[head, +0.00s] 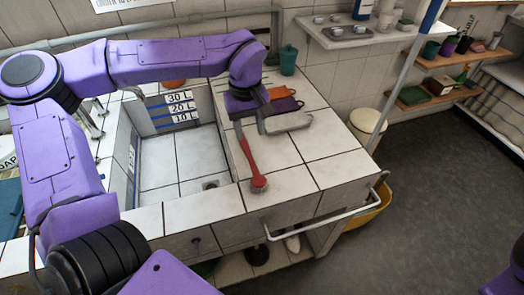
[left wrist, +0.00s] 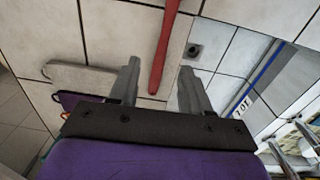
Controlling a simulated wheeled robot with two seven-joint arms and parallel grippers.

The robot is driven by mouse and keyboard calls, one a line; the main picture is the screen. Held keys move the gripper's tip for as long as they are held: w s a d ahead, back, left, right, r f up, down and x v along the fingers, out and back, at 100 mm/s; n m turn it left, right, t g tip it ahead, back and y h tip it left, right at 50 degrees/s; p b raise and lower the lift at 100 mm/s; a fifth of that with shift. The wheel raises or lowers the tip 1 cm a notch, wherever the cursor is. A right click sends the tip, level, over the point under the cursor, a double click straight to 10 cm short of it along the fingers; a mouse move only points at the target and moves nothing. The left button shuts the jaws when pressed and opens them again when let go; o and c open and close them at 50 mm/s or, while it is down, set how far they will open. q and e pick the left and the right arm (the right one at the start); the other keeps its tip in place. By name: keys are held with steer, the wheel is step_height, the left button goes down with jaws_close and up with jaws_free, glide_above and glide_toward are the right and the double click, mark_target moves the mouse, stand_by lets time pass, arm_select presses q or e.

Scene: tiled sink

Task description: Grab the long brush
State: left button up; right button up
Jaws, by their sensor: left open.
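The long brush (head: 249,158) has a red handle and lies on the white tiled counter to the right of the sink basin, its round head towards the front edge. My left gripper (head: 241,118) is over the far end of the handle, pointing down, and partly hides it. In the left wrist view the red handle (left wrist: 166,45) reaches in between the two spread fingers of my left gripper (left wrist: 158,84), with gaps on both sides. The brush head is out of that view. My right gripper is not in view.
The tiled sink basin (head: 180,158) with level marks is left of the brush. A grey-white slab-like object (head: 287,123), a purple one (head: 287,105) and an orange one (head: 282,92) lie close right of my gripper. A teal cup (head: 288,60) stands behind. A rail (head: 320,217) runs along the front.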

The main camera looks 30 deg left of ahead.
arm_select(q)
glide_above(251, 159)
steer(key=f, duration=0.4)
steer(key=shift+s+a+f, duration=0.25)
steer(key=shift+a+f, duration=0.05)
steer(key=shift+a, duration=0.05)
steer(key=f, duration=0.5)
steer(key=shift+w+d+f, duration=0.1)
steer(key=shift+w+d, duration=0.15)
steer(key=shift+w, duration=0.15)
steer(key=shift+s, duration=0.2)
steer(key=shift+w, duration=0.1)
jaws_close()
